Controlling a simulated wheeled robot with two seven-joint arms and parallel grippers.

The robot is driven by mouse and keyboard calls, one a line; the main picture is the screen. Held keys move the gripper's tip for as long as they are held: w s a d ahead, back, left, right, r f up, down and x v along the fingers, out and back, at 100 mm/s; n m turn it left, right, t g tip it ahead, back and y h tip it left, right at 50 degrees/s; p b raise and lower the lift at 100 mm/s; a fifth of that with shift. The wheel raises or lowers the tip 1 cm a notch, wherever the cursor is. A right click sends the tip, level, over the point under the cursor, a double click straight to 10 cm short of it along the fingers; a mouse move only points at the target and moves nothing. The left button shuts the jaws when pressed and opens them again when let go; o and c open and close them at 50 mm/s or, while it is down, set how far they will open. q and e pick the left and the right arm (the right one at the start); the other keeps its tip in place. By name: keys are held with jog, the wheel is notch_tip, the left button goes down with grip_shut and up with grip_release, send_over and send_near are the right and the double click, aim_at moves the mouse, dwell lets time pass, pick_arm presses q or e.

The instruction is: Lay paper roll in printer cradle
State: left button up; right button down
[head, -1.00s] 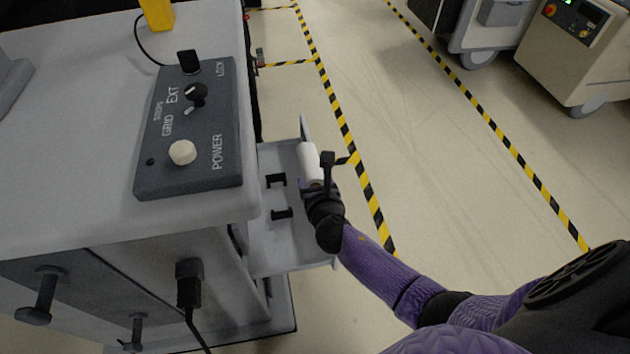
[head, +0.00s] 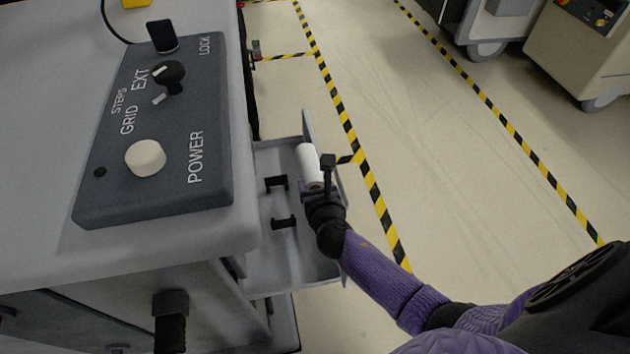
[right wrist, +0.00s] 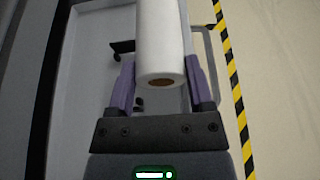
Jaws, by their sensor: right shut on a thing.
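A white paper roll (head: 308,163) is held in my right gripper (head: 319,188), over the right side of the open drawer tray (head: 262,256). In the right wrist view the roll (right wrist: 160,45) stands between the two purple fingers (right wrist: 160,85), its brown core end facing the camera. The printer cradle appears as two black brackets, a far one (head: 276,183) and a near one (head: 283,222), on the tray floor to the left of the roll. The brackets hold nothing. The roll's height above the tray is hard to tell. My left gripper is not in view.
The grey cart (head: 60,250) carries a dark control panel (head: 160,130) with knobs and a white button, left of the tray. The tray has raised walls. Open floor with yellow-black tape (head: 350,140) lies to the right, and other carts (head: 570,45) stand at the far right.

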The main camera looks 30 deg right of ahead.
jog(key=a+f+b, duration=0.1)
jog(key=a+b, duration=0.1)
jog(key=w+a+f+b, duration=0.1)
jog(key=a+f+b, duration=0.1)
jog(key=w+a+f+b, duration=0.1)
jog(key=a+b, duration=0.2)
jog(key=shift+f, duration=0.4)
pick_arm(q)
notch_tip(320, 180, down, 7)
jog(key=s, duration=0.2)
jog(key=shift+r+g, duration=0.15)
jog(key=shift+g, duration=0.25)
pick_arm(e)
jog(key=shift+w+a, duration=0.1)
jog(key=shift+a, duration=0.15)
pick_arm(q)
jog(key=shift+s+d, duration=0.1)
pick_arm(e)
jog(key=shift+r, duration=0.1)
